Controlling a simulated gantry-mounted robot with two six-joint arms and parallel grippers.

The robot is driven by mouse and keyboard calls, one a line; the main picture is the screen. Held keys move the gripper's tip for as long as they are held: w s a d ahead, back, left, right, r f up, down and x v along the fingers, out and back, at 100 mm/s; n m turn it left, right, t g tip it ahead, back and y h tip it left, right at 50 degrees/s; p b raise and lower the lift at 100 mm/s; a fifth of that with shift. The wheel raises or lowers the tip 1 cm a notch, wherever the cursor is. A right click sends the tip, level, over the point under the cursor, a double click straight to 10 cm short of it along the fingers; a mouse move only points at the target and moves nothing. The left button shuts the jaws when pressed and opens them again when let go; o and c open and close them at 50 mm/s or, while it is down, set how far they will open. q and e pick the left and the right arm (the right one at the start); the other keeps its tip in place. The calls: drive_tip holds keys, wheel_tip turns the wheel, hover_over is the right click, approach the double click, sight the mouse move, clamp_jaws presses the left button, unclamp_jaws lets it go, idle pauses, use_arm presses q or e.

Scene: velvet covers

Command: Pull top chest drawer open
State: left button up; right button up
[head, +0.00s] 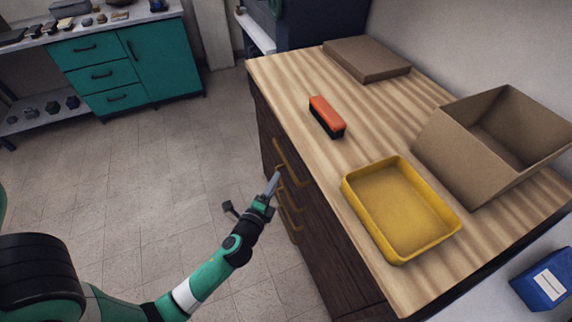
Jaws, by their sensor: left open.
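The chest (335,240) has dark wood fronts and a light striped wood top, and it stands right of centre in the head view. Several brass bar handles are stacked on its front; the top drawer handle (289,158) is the uppermost. The drawer fronts look flush, though their steep angle makes this hard to judge. My left gripper (274,184) is open, with its grey fingers pointing up beside the handles, just below the top one in the picture. I cannot tell whether it touches a handle. My right gripper is not in view.
On the chest top (290,85) are an orange-and-black brush (326,115), a yellow tray (400,208), an open cardboard box (470,150) and a flat brown box (367,58). A green cabinet (160,65) stands at the back left. The tiled floor (150,175) before the chest is clear.

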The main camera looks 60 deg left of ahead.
sight(286, 161)
use_arm(q)
drive_tip(key=b+x, duration=0.1)
drive_tip(key=x, duration=0.9)
drive_tip(key=shift+w+a+b, duration=0.2)
drive_tip(key=shift+w+b, duration=0.05)
drive_tip(key=shift+b, duration=0.15)
clamp_jaws()
drive_tip(key=shift+r, duration=0.1)
idle(0.6)
